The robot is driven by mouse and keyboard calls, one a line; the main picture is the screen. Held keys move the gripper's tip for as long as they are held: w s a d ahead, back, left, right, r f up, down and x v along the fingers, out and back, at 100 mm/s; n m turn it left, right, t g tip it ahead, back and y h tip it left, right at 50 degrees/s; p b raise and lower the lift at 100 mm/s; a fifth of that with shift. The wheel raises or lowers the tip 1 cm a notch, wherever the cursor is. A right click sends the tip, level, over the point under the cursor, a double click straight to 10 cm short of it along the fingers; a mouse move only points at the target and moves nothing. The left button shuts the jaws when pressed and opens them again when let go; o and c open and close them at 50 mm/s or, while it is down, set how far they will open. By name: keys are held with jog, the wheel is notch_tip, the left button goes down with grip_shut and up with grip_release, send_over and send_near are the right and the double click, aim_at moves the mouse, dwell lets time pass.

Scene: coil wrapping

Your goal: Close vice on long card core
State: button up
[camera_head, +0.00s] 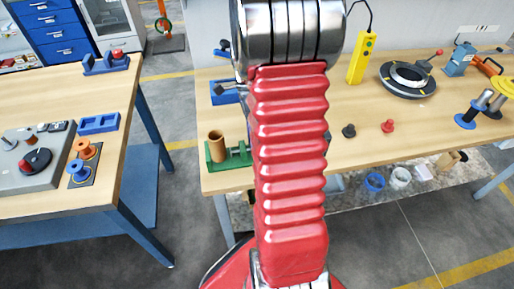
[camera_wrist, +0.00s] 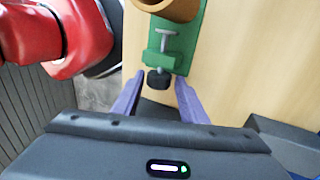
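The long card core (camera_head: 216,147) is a brown tube standing upright in the green vice (camera_head: 240,160) near the front left of the right-hand bench. In the wrist view the core (camera_wrist: 176,8) shows at the top edge, cut off. The vice (camera_wrist: 183,48) has a metal screw (camera_wrist: 165,42) ending in a dark knob (camera_wrist: 158,79). My gripper (camera_wrist: 160,76) is open, its two purple fingers on either side of the knob, with gaps visible. Whether a jaw touches the core is unclear. In the head view my red arm hides the gripper and part of the vice.
A black knob (camera_head: 348,130) and a red knob (camera_head: 388,126) stand on the bench right of my arm. A yellow pendant (camera_head: 361,59), a black ring (camera_head: 408,80) and spools (camera_head: 467,115) are farther right. A second bench (camera_head: 60,97) is at left, across a gap.

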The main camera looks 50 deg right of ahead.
jog(key=shift+s+a+r+t+h, duration=0.1)
jog(key=shift+s+t+h, duration=0.1)
jog(key=shift+t+h, duration=0.4)
jog(key=shift+s+a+t+h, duration=0.15)
jog(key=shift+t+h, duration=0.15)
jog(key=shift+t, duration=0.3)
jog(key=shift+s+a+t+h, duration=0.15)
jog(key=shift+t+h, duration=0.15)
jog(key=shift+t, duration=0.3)
jog(key=shift+t+h, duration=0.3)
jog(key=shift+t, duration=0.1)
jog(key=shift+s+a+t+h, duration=0.1)
jog(key=shift+s+t+h, duration=0.1)
jog(key=shift+t+h, duration=0.45)
jog(key=shift+s+a+t+h, duration=0.1)
jog(key=shift+s+t+h, duration=0.2)
jog(key=shift+t, duration=0.55)
jog(key=shift+w, duration=0.1)
jog(key=shift+s+a+f, duration=0.15)
jog(key=shift+s+f, duration=0.05)
